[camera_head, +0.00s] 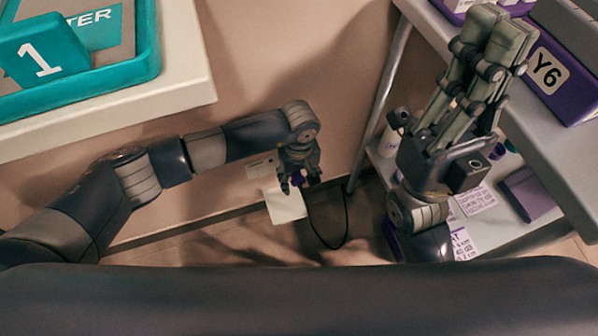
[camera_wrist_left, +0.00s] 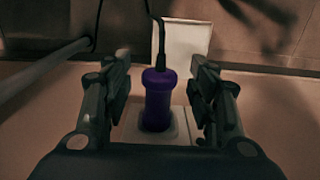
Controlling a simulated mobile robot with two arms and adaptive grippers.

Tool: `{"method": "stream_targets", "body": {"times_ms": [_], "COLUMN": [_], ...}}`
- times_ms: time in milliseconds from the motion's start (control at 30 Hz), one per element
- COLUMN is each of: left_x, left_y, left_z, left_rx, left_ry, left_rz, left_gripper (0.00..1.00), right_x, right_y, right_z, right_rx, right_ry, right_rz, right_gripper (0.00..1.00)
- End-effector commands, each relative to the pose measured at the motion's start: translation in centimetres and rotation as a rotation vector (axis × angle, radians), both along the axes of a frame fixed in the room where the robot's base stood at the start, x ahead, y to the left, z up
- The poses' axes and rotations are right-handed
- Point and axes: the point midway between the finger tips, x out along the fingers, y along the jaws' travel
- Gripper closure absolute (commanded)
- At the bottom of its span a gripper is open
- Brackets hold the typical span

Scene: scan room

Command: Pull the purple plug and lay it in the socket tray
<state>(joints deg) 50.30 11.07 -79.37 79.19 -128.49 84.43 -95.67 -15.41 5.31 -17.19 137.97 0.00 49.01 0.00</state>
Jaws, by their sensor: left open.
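The purple plug (camera_wrist_left: 157,100) sits at a pale socket plate (camera_wrist_left: 186,128) on the wall, with a black cable from its end. My left gripper (camera_wrist_left: 160,85) is open, one finger on each side of the plug, with gaps showing. In the head view the left gripper (camera_head: 298,182) hides most of the plug (camera_head: 298,179). A flat white tray-like piece (camera_head: 285,206), probably the socket tray, is just below the socket; it also shows in the left wrist view (camera_wrist_left: 181,45). My right gripper (camera_head: 502,32) points up at the right; its finger gap is unclear.
The black cable (camera_head: 345,235) hangs in a loop beside the white piece. A grey shelf unit (camera_head: 555,150) with purple boxes (camera_head: 527,195) stands at right, its leg (camera_head: 378,110) near the plug. A table (camera_head: 185,85) with a teal tray (camera_head: 150,62) is upper left.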

Motion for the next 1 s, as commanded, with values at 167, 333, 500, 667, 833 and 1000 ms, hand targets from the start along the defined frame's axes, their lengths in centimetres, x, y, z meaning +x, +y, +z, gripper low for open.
{"method": "stream_targets", "body": {"times_ms": [167, 333, 500, 667, 833, 1000], "left_x": [-0.03, -0.01, -0.02, -0.03, -0.11, -0.53], "left_y": [-0.02, 0.00, -0.01, -0.01, -0.03, -0.17], "left_z": [-0.93, -0.93, -0.92, -0.92, -0.90, -0.86], "left_rx": [0.000, 0.000, 0.001, 0.001, 0.001, 0.001], "left_ry": [0.000, -0.001, 0.000, 0.000, 0.000, -0.001], "left_rz": [0.000, 0.000, 0.000, -0.001, -0.001, -0.001], "left_gripper": [0.47, 0.47, 0.67, 0.95, 0.95, 0.95], "right_x": [0.12, 0.12, 0.11, 0.10, 0.09, 0.00], "right_y": [0.05, 0.06, 0.07, 0.08, 0.07, 0.03], "right_z": [0.14, 0.22, 0.22, 0.22, 0.28, 0.42], "right_rx": [-0.002, -0.002, -0.003, -0.002, -0.002, 0.000], "right_ry": [-0.011, -0.011, -0.011, -0.012, -0.012, -0.014], "right_rz": [0.000, 0.000, 0.000, 0.000, 0.000, 0.000], "right_gripper": [1.00, 1.00, 1.00, 1.00, 1.00, 1.00]}}
